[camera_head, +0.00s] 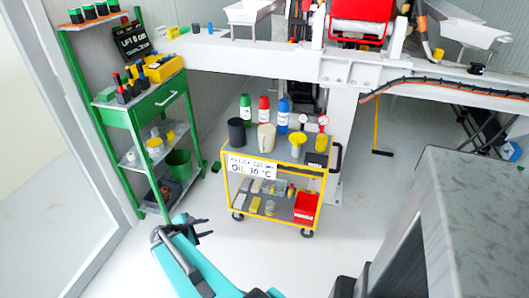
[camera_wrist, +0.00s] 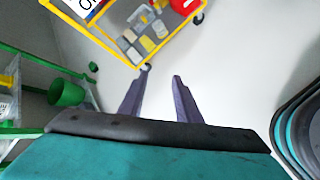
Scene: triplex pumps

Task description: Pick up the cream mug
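A cream vessel (camera_head: 266,137), which looks like the cream mug, stands upright on the top tray of the yellow cart (camera_head: 229,174), between a dark cup and a yellow funnel-like container. My gripper (camera_head: 205,227) is low in front of the cart and to its left, well apart from the vessel. In the wrist view my gripper (camera_wrist: 162,74) has its two fingers spread with nothing between them. The wrist view shows the cart's lower shelf but not the cream vessel.
A dark cup (camera_head: 236,132), bottles and a yellow container (camera_head: 297,146) crowd the vessel. A green shelf unit (camera_head: 130,115) stands left, with a green bin (camera_head: 179,165). A white beam (camera_head: 350,72) passes above and behind the cart. Floor in front is clear.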

